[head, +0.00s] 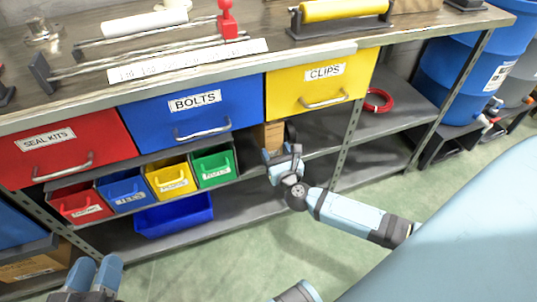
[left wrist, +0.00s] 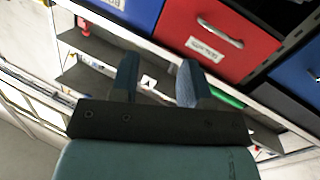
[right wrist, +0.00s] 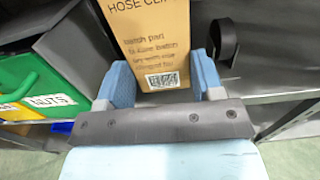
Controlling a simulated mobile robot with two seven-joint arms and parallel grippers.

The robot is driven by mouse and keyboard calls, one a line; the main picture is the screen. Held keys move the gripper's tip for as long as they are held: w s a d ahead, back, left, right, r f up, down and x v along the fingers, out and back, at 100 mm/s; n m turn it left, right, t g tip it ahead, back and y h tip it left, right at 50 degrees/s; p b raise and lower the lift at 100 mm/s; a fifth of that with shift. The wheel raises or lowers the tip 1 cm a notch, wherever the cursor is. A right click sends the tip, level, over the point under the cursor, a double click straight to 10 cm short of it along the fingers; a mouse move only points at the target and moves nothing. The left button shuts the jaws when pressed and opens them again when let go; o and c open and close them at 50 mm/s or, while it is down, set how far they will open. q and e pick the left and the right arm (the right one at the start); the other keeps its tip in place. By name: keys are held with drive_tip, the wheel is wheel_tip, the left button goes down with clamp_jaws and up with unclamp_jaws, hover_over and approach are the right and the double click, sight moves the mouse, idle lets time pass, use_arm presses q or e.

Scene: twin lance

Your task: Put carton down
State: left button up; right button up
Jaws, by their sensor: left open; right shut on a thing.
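The carton (right wrist: 155,40) is a brown cardboard box with "HOSE CLI…" print and a barcode. In the right wrist view it stands between the fingers of my right gripper (right wrist: 163,85), which is shut on it. In the head view the carton (head: 268,136) shows partly, below the yellow CLIPS drawer and right of the green bin, with my right gripper (head: 282,152) in front of it. It looks upright at shelf level; I cannot tell whether its base touches the shelf. My left gripper (head: 95,274) is open and empty at the lower left, and shows in its wrist view (left wrist: 158,78).
The green bin (head: 213,167) stands left of the carton, with yellow, blue and red bins beyond. The yellow drawer (head: 322,82) is above. A dark ring-like part (right wrist: 224,40) is close right of the carton. A red hose coil (head: 378,100) lies further right on the shelf.

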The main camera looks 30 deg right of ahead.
drive_tip(key=b+x, duration=0.1)
drive_tip(key=x, duration=0.5)
wheel_tip(320, 180, down, 2)
drive_tip(key=shift+w+f+b, duration=0.15)
drive_tip(key=shift+f+b, duration=0.1)
drive_tip(key=shift+b, duration=0.75)
drive_tip(key=shift+f, duration=0.4)
wheel_tip(320, 180, down, 4)
drive_tip(key=b, duration=0.3)
drive_tip(key=shift+r, duration=0.2)
drive_tip(key=shift+w+f+b, duration=0.15)
drive_tip(key=shift+b, duration=0.15)
use_arm(q)
drive_tip(key=w+m, duration=0.1)
drive_tip(key=w+a+m+t, duration=0.1)
drive_tip(key=w+m, duration=0.1)
drive_tip(key=m, duration=0.1)
drive_tip(key=shift+a+f+t+h, duration=0.2)
drive_tip(key=shift+a+t+h, duration=0.1)
drive_tip(key=shift+a+h, duration=0.1)
